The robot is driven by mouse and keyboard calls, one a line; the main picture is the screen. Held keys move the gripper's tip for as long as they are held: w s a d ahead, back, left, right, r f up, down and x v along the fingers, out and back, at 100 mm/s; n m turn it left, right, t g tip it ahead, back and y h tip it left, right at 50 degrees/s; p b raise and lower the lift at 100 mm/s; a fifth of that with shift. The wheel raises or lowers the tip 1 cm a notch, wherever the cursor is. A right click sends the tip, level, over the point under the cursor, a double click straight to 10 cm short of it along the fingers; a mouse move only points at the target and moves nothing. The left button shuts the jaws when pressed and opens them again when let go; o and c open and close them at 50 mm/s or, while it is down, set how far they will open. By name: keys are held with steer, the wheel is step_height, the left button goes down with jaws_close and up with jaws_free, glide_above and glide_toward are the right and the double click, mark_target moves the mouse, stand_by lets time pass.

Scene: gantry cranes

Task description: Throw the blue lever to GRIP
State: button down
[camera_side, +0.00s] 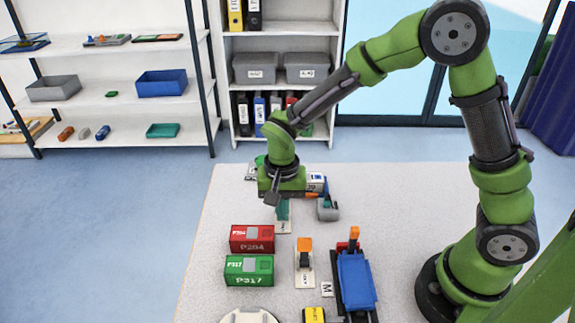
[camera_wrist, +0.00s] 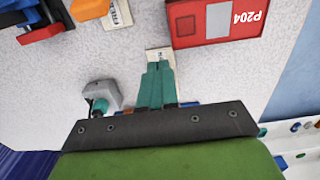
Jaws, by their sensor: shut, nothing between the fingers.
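My gripper (camera_side: 283,212) points down with its teal fingers together over a small white label plate (camera_side: 283,227). In the wrist view, the closed fingertips (camera_wrist: 160,68) overlap the same plate (camera_wrist: 158,52), whose lettering I cannot read. No blue lever is clearly seen; the fingers and palm cover the middle of this spot. Small blue bits show at the palm's edge in the wrist view, but I cannot tell what they belong to. An orange lever (camera_side: 304,245) stands on another white plate (camera_side: 305,278) nearer the camera.
A red container (camera_side: 252,239) marked P204 and a green one (camera_side: 249,270) marked P317 stand left of the orange lever. A blue crane piece (camera_side: 356,280) stands at right. A grey block (camera_side: 327,209) is close right of my fingers.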

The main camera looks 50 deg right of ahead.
steer(key=shift+w+d, duration=1.15)
steer(key=shift+s+a, duration=0.5)
steer(key=shift+r, duration=3.55)
steer(key=shift+f+n, duration=0.1)
steer(key=shift+n, duration=0.2)
steer(key=s+d+r+n+t+y, duration=0.1)
steer(key=s+d+r+n+t, duration=0.1)
steer(key=s+r, duration=0.4)
steer(key=s+d+r+n+t+y, duration=0.1)
steer(key=s+d+r+n+t, duration=0.1)
steer(key=s+d+r+t, duration=0.2)
steer(key=s+r+t, duration=0.1)
steer(key=s+r, duration=0.2)
steer(key=s, duration=0.2)
steer(key=shift+s+d, duration=0.15)
steer(key=shift+d, duration=0.2)
